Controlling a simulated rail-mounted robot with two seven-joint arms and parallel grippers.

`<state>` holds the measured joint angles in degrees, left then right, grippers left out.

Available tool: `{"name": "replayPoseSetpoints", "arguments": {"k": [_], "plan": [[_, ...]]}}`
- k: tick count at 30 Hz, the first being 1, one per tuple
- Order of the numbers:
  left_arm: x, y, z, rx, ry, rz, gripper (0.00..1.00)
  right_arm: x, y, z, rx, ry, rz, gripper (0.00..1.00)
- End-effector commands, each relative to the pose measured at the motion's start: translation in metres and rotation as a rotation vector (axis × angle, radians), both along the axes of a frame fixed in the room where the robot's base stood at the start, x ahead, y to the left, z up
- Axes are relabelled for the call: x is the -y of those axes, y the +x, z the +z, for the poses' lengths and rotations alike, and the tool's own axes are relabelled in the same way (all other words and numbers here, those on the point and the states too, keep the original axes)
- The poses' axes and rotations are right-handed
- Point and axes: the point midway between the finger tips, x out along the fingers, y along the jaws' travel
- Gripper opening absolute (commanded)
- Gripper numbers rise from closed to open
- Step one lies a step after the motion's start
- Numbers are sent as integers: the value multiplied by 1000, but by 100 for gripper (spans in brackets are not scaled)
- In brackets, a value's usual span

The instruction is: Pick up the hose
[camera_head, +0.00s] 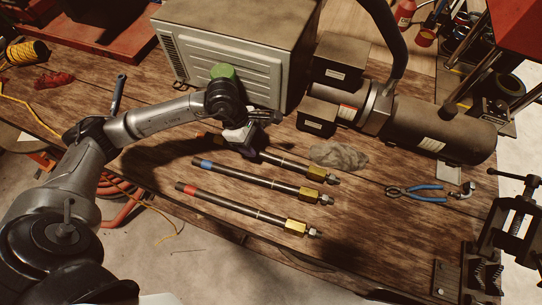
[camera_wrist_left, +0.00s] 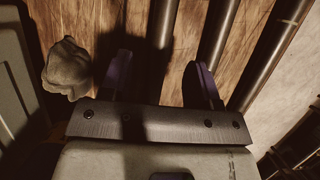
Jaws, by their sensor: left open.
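Three dark hoses with brass ends lie side by side on the wooden bench: a near one with a red band (camera_head: 235,204), a middle one with a blue band (camera_head: 240,175) and a far one (camera_head: 287,163). My left gripper (camera_head: 247,150) is open above the far hose and hides part of it. In the left wrist view its two purple fingers (camera_wrist_left: 162,82) are apart, with the far hose (camera_wrist_left: 161,40) showing between them. The middle hose (camera_wrist_left: 216,38) shows by the right finger, and the near hose (camera_wrist_left: 272,50) lies further right. I see no grip on any hose.
A grey metal box (camera_head: 235,60) stands close behind my left gripper. A crumpled grey rag (camera_head: 338,156) lies just beyond the brass ends. A dark motor unit (camera_head: 430,125) is at the right rear, with blue-handled pliers (camera_head: 418,193) before it.

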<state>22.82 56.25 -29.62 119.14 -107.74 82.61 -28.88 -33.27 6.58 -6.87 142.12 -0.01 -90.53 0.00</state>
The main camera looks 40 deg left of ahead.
Motion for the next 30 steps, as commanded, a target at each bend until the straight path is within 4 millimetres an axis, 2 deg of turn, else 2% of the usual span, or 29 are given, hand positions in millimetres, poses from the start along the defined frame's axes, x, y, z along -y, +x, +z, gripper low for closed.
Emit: {"name": "replayPoseSetpoints", "arguments": {"k": [12, 23, 30], "plan": [[19, 5, -41, -1, -3, 0, 56, 2, 0, 3, 1, -8, 6, 43], [21, 6, -48, 0, -1, 0, 56, 3, 0, 3, 0, -9, 6, 43], [21, 6, -48, 0, -1, 0, 35, 1, 0, 3, 1, -4, 3, 43]]}}
